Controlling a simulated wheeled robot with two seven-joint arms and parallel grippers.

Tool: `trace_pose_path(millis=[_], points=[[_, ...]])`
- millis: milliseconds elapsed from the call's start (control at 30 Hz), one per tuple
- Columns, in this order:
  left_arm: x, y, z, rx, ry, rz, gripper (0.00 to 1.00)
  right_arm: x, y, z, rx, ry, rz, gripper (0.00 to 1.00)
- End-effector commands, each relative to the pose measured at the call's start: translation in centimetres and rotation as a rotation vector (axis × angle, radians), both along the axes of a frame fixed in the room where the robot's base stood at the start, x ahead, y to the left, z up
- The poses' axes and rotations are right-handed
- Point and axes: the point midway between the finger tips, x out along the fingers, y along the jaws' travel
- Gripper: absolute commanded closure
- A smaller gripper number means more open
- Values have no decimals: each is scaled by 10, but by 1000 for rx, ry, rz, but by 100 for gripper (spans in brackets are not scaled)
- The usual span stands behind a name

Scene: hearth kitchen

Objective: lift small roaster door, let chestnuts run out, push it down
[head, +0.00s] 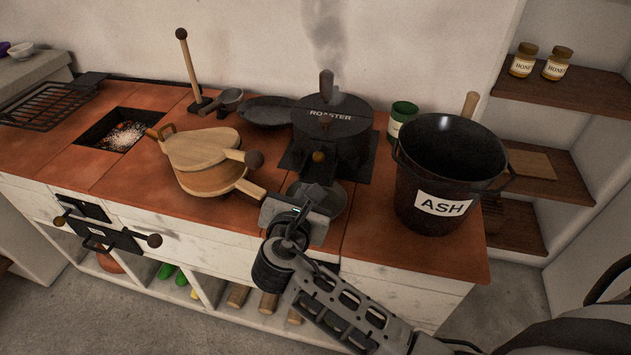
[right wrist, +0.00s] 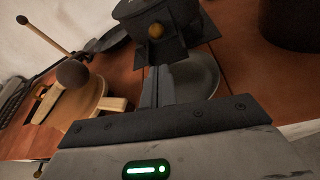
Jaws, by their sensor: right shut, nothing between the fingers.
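The black roaster (head: 332,128) stands on the red-tiled counter, with smoke rising above it. Its small door has a round brownish knob (head: 318,156) low on the front; the knob also shows in the right wrist view (right wrist: 156,31). The door looks down, though its exact position is hard to tell. A round grey dish (head: 334,202) sits below the door; no chestnuts are visible in it. My right gripper (head: 317,191) is shut and empty, in front of the roaster and below the knob, apart from it. Its fingers (right wrist: 158,82) overlap the dish's left side in the wrist view. My left gripper is out of view.
A black ASH bucket (head: 440,180) stands right of the roaster, with a green-lidded jar (head: 402,115) behind. Wooden bellows (head: 205,160) lie to the left, their handles pointing towards my gripper. A dark pan (head: 265,110) is behind. An ember pit (head: 122,134) is far left.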

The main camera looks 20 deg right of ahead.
Motion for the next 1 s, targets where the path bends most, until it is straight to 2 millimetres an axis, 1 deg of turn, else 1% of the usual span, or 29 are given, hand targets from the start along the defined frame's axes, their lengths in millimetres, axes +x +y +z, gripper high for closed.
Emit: trace_pose_path(millis=[67,167,400,600,800,1000], points=[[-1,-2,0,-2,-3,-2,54,2,-1,0,-22,12,-8,100],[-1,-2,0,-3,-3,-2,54,10,-8,-2,-28,12,-8,100],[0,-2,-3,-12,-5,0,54,45,-32,-16,-25,12,-8,100],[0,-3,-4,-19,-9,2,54,68,-48,-24,-24,13,-7,100],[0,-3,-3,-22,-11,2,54,77,-54,-27,-20,12,-5,100],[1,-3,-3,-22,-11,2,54,77,-55,-27,-20,12,-5,100]])
